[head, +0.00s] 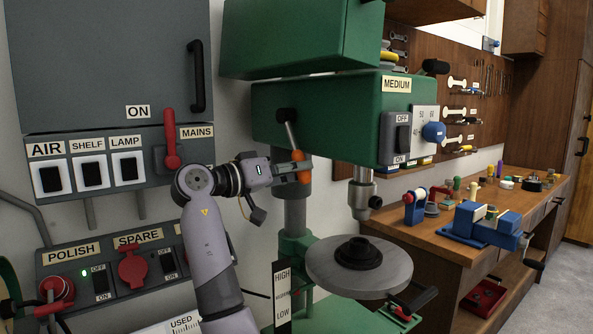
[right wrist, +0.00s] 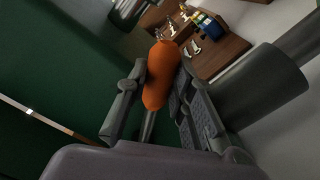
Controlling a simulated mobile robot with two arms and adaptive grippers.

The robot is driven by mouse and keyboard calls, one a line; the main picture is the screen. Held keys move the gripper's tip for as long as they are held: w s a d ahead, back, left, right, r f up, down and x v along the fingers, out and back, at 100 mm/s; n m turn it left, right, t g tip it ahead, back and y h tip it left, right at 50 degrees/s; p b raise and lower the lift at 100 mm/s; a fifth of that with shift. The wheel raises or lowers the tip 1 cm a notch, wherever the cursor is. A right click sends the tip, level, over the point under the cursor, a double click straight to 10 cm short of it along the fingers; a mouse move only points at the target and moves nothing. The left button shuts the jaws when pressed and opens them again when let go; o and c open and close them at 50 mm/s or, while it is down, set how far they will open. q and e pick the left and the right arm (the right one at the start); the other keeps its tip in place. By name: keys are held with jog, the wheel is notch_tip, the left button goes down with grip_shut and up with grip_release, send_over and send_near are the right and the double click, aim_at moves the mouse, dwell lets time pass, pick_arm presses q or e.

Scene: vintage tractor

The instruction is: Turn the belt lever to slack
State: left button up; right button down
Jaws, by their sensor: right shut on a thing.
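The belt lever (head: 290,134) is on the left side of the green drill press head (head: 310,122). Its grey rod slants down from a dark pivot to an orange handle (head: 299,156). My right gripper (head: 297,169) comes in from the left and is shut on the orange handle. In the right wrist view the orange handle (right wrist: 160,75) stands between the two dark fingers, with part of the rod showing below it. My left gripper is not in view.
A grey switch panel (head: 108,165) is on the wall at the left. The round drill table (head: 330,262) lies below the head. A wooden bench (head: 430,245) with a blue vise (head: 480,225) and small items stands at the right.

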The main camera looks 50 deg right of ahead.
jog(key=shift+f, duration=0.15)
jog(key=c, duration=1.4)
grip_release()
jog(key=shift+w, duration=0.15)
jog(key=shift+o, duration=0.2)
jog(key=v, duration=1.2)
jog(key=shift+a, duration=0.15)
